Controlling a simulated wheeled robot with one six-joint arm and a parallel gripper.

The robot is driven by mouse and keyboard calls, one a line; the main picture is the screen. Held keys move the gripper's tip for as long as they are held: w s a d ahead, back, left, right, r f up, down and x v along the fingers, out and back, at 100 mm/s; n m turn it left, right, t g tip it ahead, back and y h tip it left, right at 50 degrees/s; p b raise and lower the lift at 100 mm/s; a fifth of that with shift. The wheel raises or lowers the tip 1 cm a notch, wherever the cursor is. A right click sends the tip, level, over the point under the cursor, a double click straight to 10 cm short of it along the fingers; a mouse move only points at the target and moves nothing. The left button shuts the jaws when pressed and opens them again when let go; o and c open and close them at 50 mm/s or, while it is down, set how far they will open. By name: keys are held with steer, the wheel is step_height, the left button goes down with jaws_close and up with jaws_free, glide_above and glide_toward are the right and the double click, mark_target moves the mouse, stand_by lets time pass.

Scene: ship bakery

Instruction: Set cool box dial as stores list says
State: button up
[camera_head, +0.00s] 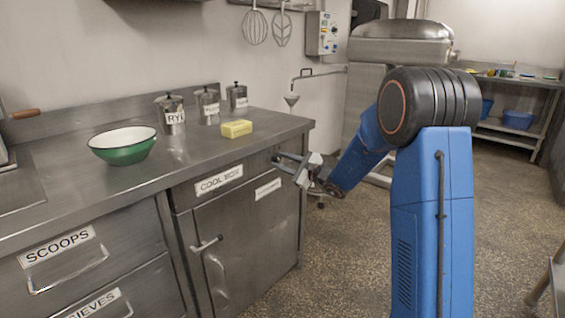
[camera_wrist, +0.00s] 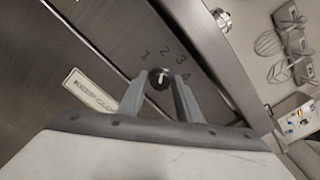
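The cool box (camera_head: 246,233) is a steel cupboard under the counter, labelled COOL BOX, with a lever handle. Its dial (camera_wrist: 160,79) is a small dark round knob with a pale mark, and the numbers 1, 2, 3 and 4 arc above it. I cannot read the mark's setting surely. My gripper (camera_head: 282,161) is at the cool box's upper right front. In the wrist view its two fingertips (camera_wrist: 160,76) stand apart on either side of the dial. I cannot tell whether they press on it. No readable stores list shows.
On the counter (camera_head: 195,148) stand a green bowl (camera_head: 124,149), a yellow block (camera_head: 236,129) and labelled canisters (camera_head: 171,118). A KEEP CLOSED label (camera_wrist: 91,91) is left of the dial. The SCOOPS drawer (camera_head: 88,258) is left of the cool box. Floor at right is open.

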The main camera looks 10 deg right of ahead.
steer(key=shift+o, duration=0.7)
steer(key=v, duration=1.7)
steer(key=shift+s+d, duration=0.15)
